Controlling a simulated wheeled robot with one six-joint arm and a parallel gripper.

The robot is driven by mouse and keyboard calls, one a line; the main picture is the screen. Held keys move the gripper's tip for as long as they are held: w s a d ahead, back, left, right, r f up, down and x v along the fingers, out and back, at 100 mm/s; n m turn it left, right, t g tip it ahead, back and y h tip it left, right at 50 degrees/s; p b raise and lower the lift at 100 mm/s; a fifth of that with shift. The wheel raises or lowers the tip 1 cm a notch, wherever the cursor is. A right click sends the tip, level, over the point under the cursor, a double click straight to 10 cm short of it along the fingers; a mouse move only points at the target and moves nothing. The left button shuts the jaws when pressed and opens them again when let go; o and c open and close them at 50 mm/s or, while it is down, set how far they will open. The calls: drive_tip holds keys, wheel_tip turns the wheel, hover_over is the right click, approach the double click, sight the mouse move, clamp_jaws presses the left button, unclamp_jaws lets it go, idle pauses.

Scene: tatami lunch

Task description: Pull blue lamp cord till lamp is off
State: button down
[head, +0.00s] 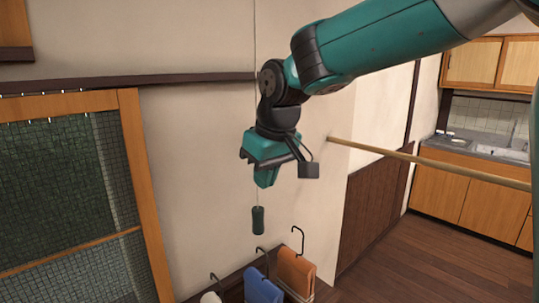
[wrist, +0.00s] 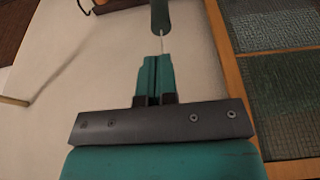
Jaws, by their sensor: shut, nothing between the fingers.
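A thin pale cord (head: 255,45) hangs from above the picture, passes behind my gripper and ends in a dark green-grey pull handle (head: 258,220). My gripper (head: 265,184) points down in front of the pale wall, with its teal fingers closed just above the handle. In the wrist view the fingertips (wrist: 155,60) are together, and the handle (wrist: 160,14) lies beyond them with a short stretch of cord (wrist: 164,44) between. The cord runs close to the fingers; I cannot tell whether it touches them. The handle looks dark rather than clearly blue. The lamp is not in view.
A wooden pole (head: 430,165) crosses at the right. A wood-framed mesh screen (head: 130,150) stands at the left. Open floor (head: 400,265) and kitchen cabinets (head: 470,195) lie right.

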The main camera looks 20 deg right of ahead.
drive_tip(key=v, duration=0.5)
drive_tip(key=shift+b, duration=0.35)
idle(1.2)
drive_tip(key=s+a+f+n+g+y+b, duration=0.1)
drive_tip(key=s+a+f+b, duration=0.1)
drive_tip(key=s+f, duration=0.6)
drive_tip(key=s+a+f+n+g+y+b, duration=0.2)
drive_tip(key=s+f, duration=0.6)
drive_tip(key=s, duration=0.5)
drive_tip(key=shift+s+a+f, duration=0.15)
drive_tip(key=shift+a+f, duration=0.1)
drive_tip(key=shift+a, duration=0.6)
